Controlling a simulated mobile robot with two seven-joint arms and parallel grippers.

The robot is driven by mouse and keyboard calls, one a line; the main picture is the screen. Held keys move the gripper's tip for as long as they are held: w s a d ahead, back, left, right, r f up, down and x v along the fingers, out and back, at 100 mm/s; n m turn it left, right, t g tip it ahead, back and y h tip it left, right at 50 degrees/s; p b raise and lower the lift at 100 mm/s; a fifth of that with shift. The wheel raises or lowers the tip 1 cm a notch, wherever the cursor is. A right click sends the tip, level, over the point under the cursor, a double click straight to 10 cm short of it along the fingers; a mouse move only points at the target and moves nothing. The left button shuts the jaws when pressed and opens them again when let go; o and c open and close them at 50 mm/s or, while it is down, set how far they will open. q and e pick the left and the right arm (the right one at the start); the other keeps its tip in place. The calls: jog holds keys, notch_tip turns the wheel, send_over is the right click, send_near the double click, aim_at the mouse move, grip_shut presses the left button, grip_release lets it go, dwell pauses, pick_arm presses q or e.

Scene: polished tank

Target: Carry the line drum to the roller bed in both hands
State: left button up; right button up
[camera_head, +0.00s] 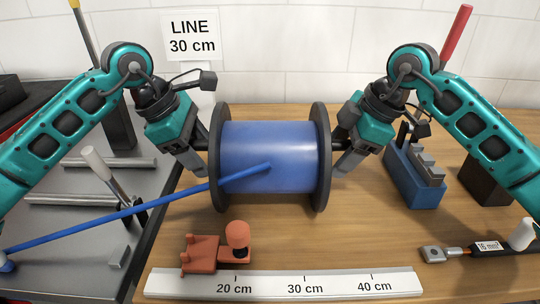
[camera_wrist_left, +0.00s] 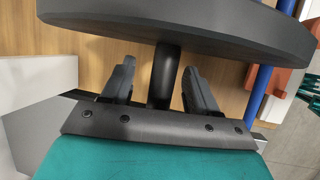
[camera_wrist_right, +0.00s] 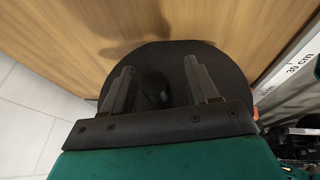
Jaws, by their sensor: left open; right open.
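The line drum (camera_head: 275,140) lies on its side on the wooden bench, a blue wound barrel between two black flanges. Its left flange shows in the left wrist view (camera_wrist_left: 200,28) and its right flange in the right wrist view (camera_wrist_right: 222,72). My left gripper (camera_head: 203,160) is open at the left flange, its fingers either side of a dark axle stub (camera_wrist_left: 163,72). My right gripper (camera_head: 343,152) is open at the right flange, fingers either side of the other stub (camera_wrist_right: 156,90). Finger contact cannot be told. The roller bed (camera_head: 70,245), grey with silver rollers, is at left.
A blue rod or line (camera_head: 120,215) slants from the drum's front across the bed. An orange fixture (camera_head: 203,254) and a marked ruler (camera_head: 285,285) lie in front. A blue stepped block (camera_head: 415,180) and a tagged tool (camera_head: 465,251) are at right. A sign (camera_head: 192,36) stands behind.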

pick_arm(q)
jog(key=shift+c, duration=0.2)
pick_arm(e)
jog(key=shift+c, duration=0.2)
pick_arm(q)
grip_shut()
pick_arm(e)
grip_shut()
dwell(0.5)
pick_arm(q)
jog(key=shift+w+r, duration=0.1)
jog(key=shift+r, duration=0.15)
pick_arm(e)
jog(key=shift+w+r, duration=0.1)
jog(key=shift+r, duration=0.2)
jog(key=shift+w, duration=0.1)
